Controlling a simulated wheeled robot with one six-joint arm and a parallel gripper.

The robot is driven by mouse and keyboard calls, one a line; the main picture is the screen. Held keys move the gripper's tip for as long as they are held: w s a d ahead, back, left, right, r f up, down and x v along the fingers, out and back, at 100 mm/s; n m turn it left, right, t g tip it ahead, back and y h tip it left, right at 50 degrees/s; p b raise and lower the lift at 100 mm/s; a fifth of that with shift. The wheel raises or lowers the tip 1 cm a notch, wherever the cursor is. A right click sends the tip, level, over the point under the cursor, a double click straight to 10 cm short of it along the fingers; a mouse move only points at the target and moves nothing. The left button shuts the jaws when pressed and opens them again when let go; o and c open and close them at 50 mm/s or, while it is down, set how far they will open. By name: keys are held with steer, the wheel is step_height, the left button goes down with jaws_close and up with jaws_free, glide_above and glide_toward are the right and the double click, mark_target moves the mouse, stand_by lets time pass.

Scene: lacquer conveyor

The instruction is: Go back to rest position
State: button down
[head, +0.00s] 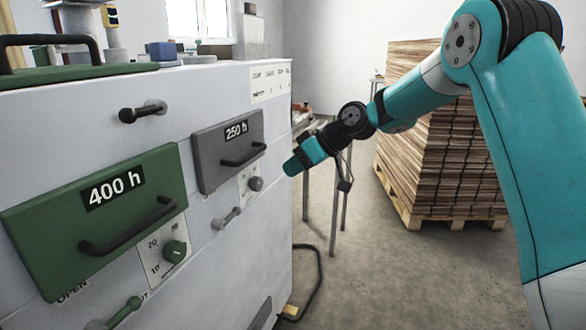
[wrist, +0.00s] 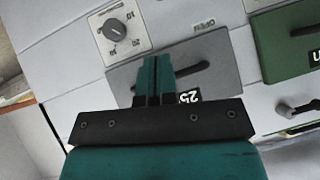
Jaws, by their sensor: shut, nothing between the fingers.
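My gripper (head: 291,166) is at the end of my teal arm, in front of the machine's right part in the head view. In the wrist view its two teal fingers (wrist: 155,76) are together, with nothing between them. They overlap the grey 250 h drawer front (wrist: 218,62) in that view and hide part of its label. The same grey drawer front (head: 212,150) shows in the head view, closed-looking, with a dark handle. I cannot tell how far the fingertips are from it.
A white machine (head: 245,220) fills the left side. It carries a green 400 h drawer front (head: 60,225), dials and small handles. A stack of wooden sheets (head: 445,150) stands on a pallet (head: 430,217) behind my arm. Open floor lies at the lower right.

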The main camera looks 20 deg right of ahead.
stand_by(0.4)
steer(key=s+a+r+g+h+p, duration=0.1)
steer(key=s+a+r+g, duration=0.2)
steer(key=s, duration=0.6)
steer(key=s+a+r+h+p, duration=0.15)
steer(key=s+a+r, duration=0.3)
steer(key=s, duration=0.45)
steer(key=s+f+m+g+h+p, duration=0.1)
steer(key=s+g+p, duration=0.1)
steer(key=s, duration=1.7)
steer(key=shift+s+d+f+h, duration=0.25)
steer(key=shift+d+f+h, duration=0.1)
steer(key=shift+d, duration=0.1)
